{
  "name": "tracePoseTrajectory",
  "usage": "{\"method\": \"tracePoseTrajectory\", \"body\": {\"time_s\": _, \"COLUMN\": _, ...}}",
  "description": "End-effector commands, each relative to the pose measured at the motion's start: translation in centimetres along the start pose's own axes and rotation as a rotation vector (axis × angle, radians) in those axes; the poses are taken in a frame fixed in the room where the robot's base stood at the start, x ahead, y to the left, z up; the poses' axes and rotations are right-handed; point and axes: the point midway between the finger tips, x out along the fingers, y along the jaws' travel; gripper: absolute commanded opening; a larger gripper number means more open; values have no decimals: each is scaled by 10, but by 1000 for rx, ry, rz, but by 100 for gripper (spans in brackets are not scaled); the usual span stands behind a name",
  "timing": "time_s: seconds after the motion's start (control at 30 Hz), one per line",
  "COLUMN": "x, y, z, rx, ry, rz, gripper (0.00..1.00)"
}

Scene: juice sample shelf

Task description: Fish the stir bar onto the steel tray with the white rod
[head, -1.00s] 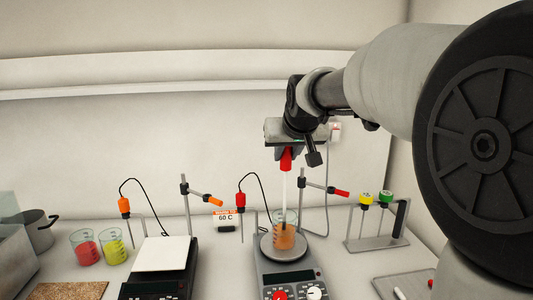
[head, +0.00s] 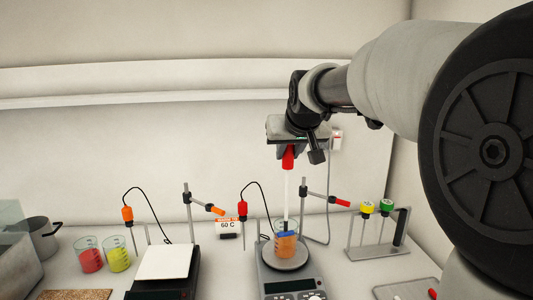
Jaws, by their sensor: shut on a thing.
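My gripper (head: 288,147) is shut on the red handle (head: 288,158) of the white rod (head: 287,195). The rod points straight down into a glass beaker (head: 276,231) of orange liquid (head: 286,247) on the right hotplate (head: 287,261). A blue patch (head: 288,234) shows at the rod's lower end inside the beaker. I cannot tell for sure whether it is the stir bar or whether it touches the rod. The steel tray (head: 405,289) is at the lower right, partly cut off by the frame.
A clamp stand (head: 303,205) with a red-ended arm stands right behind the beaker. A rack (head: 380,248) with yellow and green tops stands further right. Left are another hotplate (head: 165,261), a red beaker (head: 90,259), a yellow one (head: 117,258) and a pot (head: 43,240).

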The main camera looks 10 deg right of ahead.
Motion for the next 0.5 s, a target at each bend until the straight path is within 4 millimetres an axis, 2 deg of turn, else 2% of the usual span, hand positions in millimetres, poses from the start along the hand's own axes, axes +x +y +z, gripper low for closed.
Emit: {"method": "tracePoseTrajectory", "body": {"time_s": 0.5, "x": -23, "y": 0, "z": -26, "rx": 0, "ry": 1, "rz": 1, "gripper": 0}}
